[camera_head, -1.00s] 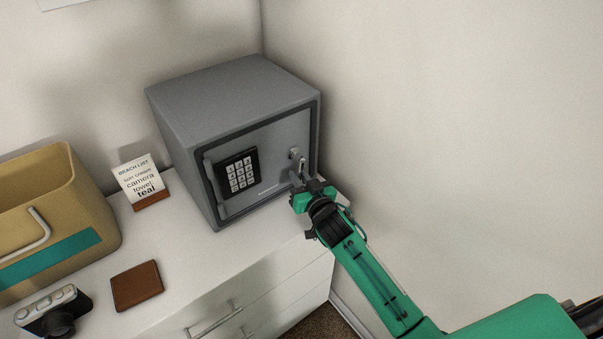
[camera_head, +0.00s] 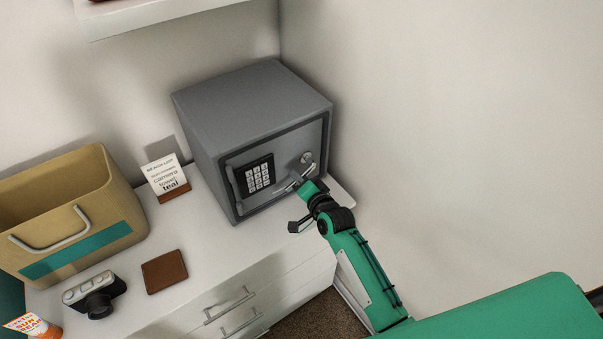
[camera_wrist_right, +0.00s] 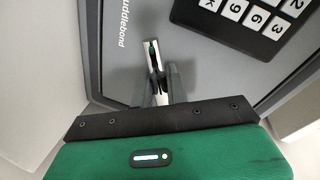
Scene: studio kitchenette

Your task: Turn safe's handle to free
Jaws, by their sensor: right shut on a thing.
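The grey safe (camera_head: 252,108) stands on the white dresser against the back wall, its door shut. Its silver handle (camera_head: 296,182) hangs from a round hub (camera_head: 307,158) on the door's right side and slants down to the left. My right gripper (camera_head: 302,184) is at the handle. In the right wrist view the fingers (camera_wrist_right: 159,76) are shut on the silver handle lever (camera_wrist_right: 152,52). The fingers hide part of the lever. The black keypad (camera_head: 259,175) is left of the handle. My left gripper is not in view.
A tan bag (camera_head: 75,215), a camera (camera_head: 95,295), a brown wallet (camera_head: 164,271), a list card (camera_head: 165,178) and a sunscreen tube (camera_head: 33,325) are on the dresser, left of the safe. The right wall (camera_head: 450,130) stands close to the safe.

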